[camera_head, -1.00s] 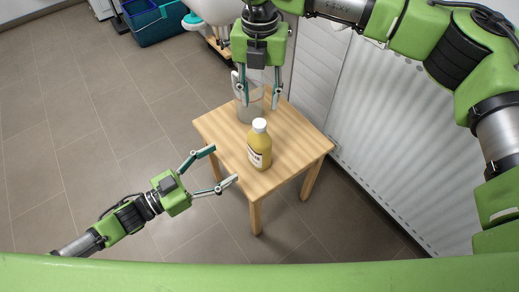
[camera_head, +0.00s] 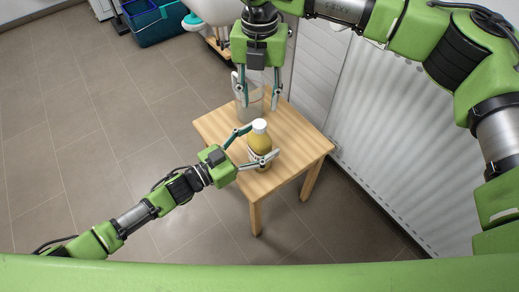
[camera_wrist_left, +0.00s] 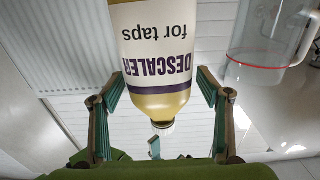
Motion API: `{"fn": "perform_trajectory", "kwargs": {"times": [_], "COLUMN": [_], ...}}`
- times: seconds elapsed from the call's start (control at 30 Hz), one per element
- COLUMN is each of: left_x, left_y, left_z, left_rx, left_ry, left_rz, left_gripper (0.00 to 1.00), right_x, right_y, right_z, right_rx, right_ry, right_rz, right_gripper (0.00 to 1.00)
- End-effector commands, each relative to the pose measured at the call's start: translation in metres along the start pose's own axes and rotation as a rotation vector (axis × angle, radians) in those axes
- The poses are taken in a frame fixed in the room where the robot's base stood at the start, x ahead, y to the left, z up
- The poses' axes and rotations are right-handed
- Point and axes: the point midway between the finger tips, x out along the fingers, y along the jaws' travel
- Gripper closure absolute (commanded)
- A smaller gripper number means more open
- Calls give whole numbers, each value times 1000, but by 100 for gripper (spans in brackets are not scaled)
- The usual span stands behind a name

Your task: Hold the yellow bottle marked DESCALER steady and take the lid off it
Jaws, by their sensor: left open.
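The yellow bottle (camera_head: 260,143) with a white cap (camera_head: 260,125) stands upright on the small wooden table. In the left wrist view gaps show between the fingers (camera_wrist_left: 162,95) and the bottle. My right gripper (camera_head: 260,94) points down behind the bottle, fingers apart and empty, above and in front of the jug.
A clear jug (camera_head: 250,108) with a handle stands behind the bottle on the wooden table (camera_head: 295,145), and it also shows in the left wrist view (camera_wrist_left: 262,50). A white ribbed panel (camera_head: 390,130) rises right of the table. The table's right side is clear.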

Motion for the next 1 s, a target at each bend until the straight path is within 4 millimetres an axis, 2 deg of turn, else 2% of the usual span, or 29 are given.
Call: {"fn": "perform_trajectory", "kwargs": {"times": [0.17,0.2,0.47,0.67,1.0], "left_x": [0,0,0,0,0], "left_y": [0,0,0,0,0], "left_z": [0,0,0,0,0], "left_rx": [0,0,0,0,0], "left_ry": [0,0,0,0,0], "left_rz": [0,0,0,0,0], "left_gripper": [30,33,100,100,100], "right_x": [0,0,0,0,0], "right_y": [0,0,0,1,1], "right_z": [0,0,0,0,-1], "right_rx": [0,0,0,105,612], "right_ry": [0,0,0,1,3], "right_rz": [0,0,0,0,0], "right_gripper": [62,62,62,62,62]}}
